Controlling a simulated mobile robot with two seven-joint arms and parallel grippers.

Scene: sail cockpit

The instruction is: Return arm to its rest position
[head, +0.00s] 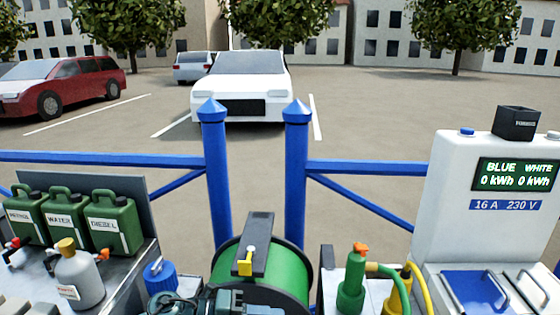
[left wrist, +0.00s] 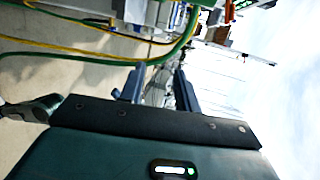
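My left gripper (left wrist: 158,84) shows in the left wrist view. Its two dark fingers stand apart, with no object visible between them. Beyond the fingers, a green hose (left wrist: 185,40) and a yellow hose (left wrist: 85,52) run across the picture. In the head view, a dark teal part at the bottom middle looks like part of my arm, but no fingers can be made out there. My right gripper is in neither view.
A green hose reel (head: 290,275) stands at centre, before blue gate posts (head: 296,170). Jerrycans (head: 112,225) and a grey bottle (head: 78,280) stand left. A green nozzle (head: 351,285) and a white power pedestal (head: 455,215) stand right.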

